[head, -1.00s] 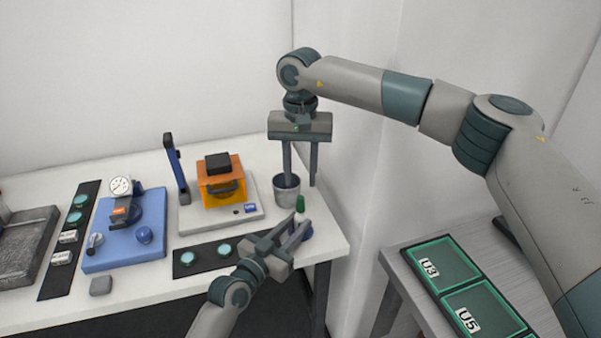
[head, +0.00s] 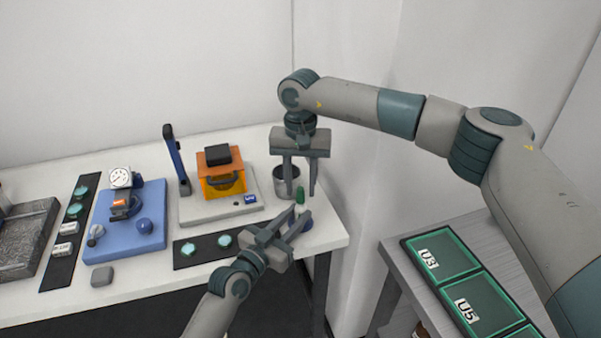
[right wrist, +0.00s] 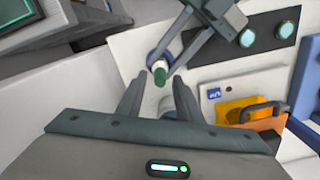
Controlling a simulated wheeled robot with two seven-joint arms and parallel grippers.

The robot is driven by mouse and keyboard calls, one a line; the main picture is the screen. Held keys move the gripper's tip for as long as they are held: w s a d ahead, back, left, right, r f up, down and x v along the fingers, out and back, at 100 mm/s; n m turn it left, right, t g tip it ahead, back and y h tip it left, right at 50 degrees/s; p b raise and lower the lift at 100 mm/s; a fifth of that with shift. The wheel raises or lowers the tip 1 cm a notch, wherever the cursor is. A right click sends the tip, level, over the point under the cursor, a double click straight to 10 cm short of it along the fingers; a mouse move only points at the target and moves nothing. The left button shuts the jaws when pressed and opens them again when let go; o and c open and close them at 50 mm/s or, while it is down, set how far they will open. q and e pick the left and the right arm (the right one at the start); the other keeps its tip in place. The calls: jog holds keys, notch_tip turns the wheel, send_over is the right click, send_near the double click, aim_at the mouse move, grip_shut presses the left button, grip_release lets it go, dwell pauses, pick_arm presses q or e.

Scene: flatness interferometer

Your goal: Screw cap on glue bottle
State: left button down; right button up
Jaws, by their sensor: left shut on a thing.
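A white glue bottle (head: 299,210) stands near the right front corner of the white table, with a green cap (head: 300,195) on its top. In the right wrist view the green cap (right wrist: 160,77) shows in front of the white bottle (right wrist: 158,65). My left gripper (head: 301,217) is shut on the glue bottle from the front left. My right gripper (head: 300,194) points down above the bottle, open, with its fingers spread. In the right wrist view the cap lies beyond and between the right fingertips (right wrist: 160,84). How tightly the cap sits is not visible.
A grey metal cup (head: 283,184) stands just behind the bottle. An orange box fixture (head: 222,182) and a blue gauge stand (head: 120,240) are to the left. A black strip (head: 205,247) with green discs lies along the front. A wall rises behind the table.

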jog(key=shift+f, duration=1.05)
grip_shut()
